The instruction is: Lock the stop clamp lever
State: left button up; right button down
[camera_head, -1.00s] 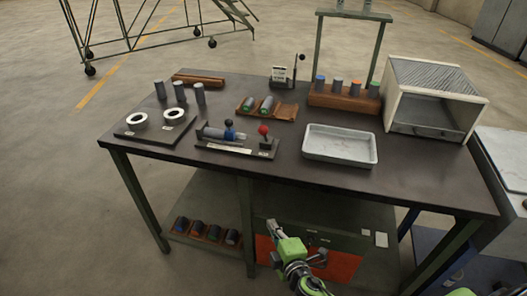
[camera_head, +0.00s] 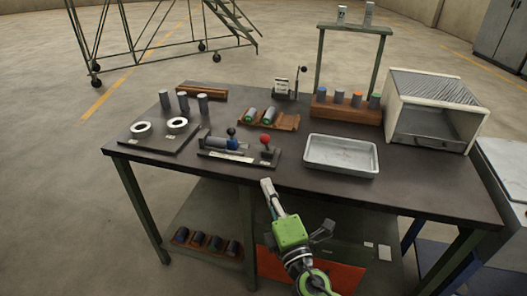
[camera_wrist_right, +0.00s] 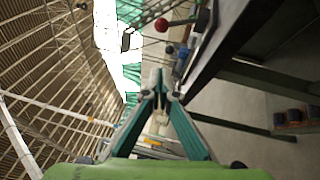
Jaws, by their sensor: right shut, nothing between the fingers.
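A dark fixture plate (camera_head: 215,153) lies near the table's front edge. It carries a lever with a red ball knob (camera_head: 265,139) at its right end and a blue-knobbed lever (camera_head: 231,132) beside a grey cylinder (camera_head: 213,140). I cannot tell which lever is the stop clamp's. My right gripper (camera_head: 267,185) is shut and empty, at the table's front edge, below the red knob in the picture and apart from it. In the right wrist view its fingertips (camera_wrist_right: 160,90) meet, with the red knob (camera_wrist_right: 161,25) beyond them. My left gripper is not in view.
A grey metal tray (camera_head: 340,172) stands right of the fixture. A plate with white rings (camera_head: 177,123) lies to the left. A wooden block with several cylinders (camera_head: 345,112) and a white box-shaped furnace (camera_head: 432,95) stand behind. The table's front edge is close to my right gripper.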

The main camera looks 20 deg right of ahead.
jog(key=shift+w+d+r+p, duration=0.45)
jog(key=shift+w+p, duration=0.1)
jog(key=shift+w, duration=1.45)
jog(key=shift+w+d+r+p, duration=0.3)
jog(key=shift+w+d+p, duration=0.2)
jog(key=shift+w, duration=1.5)
jog(key=shift+w+d+r+p, duration=0.45)
jog(key=shift+w+p, duration=0.1)
jog(key=shift+w, duration=1.45)
